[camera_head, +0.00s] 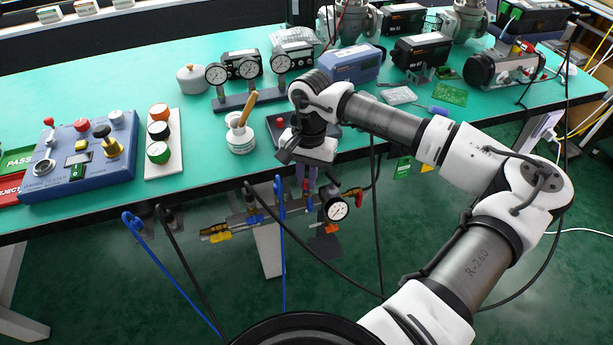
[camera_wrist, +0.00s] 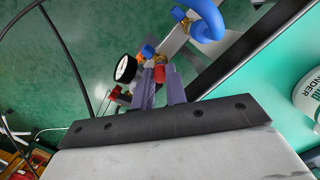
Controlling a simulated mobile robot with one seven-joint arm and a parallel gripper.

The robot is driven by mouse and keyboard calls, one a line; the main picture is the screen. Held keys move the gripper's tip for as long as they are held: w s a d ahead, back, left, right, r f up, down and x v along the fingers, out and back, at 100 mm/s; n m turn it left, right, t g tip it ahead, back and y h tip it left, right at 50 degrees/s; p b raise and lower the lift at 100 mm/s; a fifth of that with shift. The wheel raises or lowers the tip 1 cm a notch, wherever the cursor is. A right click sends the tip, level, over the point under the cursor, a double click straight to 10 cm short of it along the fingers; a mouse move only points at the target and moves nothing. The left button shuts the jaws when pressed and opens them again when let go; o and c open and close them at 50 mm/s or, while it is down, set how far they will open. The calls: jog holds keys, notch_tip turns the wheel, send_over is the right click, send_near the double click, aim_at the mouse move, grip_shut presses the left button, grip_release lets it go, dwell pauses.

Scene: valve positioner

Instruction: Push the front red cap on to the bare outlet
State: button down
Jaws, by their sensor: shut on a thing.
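My gripper (camera_head: 306,176) points down past the table's front edge, above the manifold (camera_head: 270,215). In the wrist view its purple fingers (camera_wrist: 160,80) are closed on a small red cap (camera_wrist: 159,73). In the head view the cap between the fingers is hidden or too small to make out. The manifold's pressure gauge (camera_head: 337,209) is just right of and below the fingers; it also shows left of them in the wrist view (camera_wrist: 125,68).
Blue hoses (camera_head: 282,240) and black hoses (camera_head: 190,265) hang around the manifold. The green tabletop (camera_head: 215,185) has a white brush bottle (camera_head: 240,134), a gauge stand (camera_head: 245,100) and a blue control box (camera_head: 80,155).

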jog(key=shift+f+b, duration=0.65)
jog(key=c, duration=1.3)
grip_release()
jog(key=shift+c, duration=0.2)
jog(key=shift+r, duration=0.1)
